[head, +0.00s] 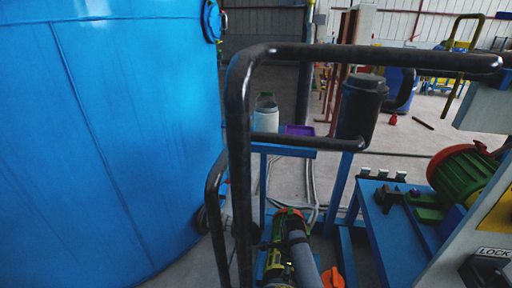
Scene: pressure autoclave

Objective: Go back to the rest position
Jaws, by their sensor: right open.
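My right gripper is open, and nothing shows clearly between its fingers. It is hard to make out among the dark machine parts in the head view, so I cannot tell how far it is from them. My left gripper is not in view. No object is named in the task. A black tubular rail (239,160) stands close in front of me, and a black cylinder (361,108) shows beside its lower bar.
A large blue tank (110,130) fills the left. A green motor (464,174) and a panel marked LOCK (494,253) stand at the right. A white container (266,116) and a purple tray (298,130) sit behind the rail. Open floor (415,150) lies beyond.

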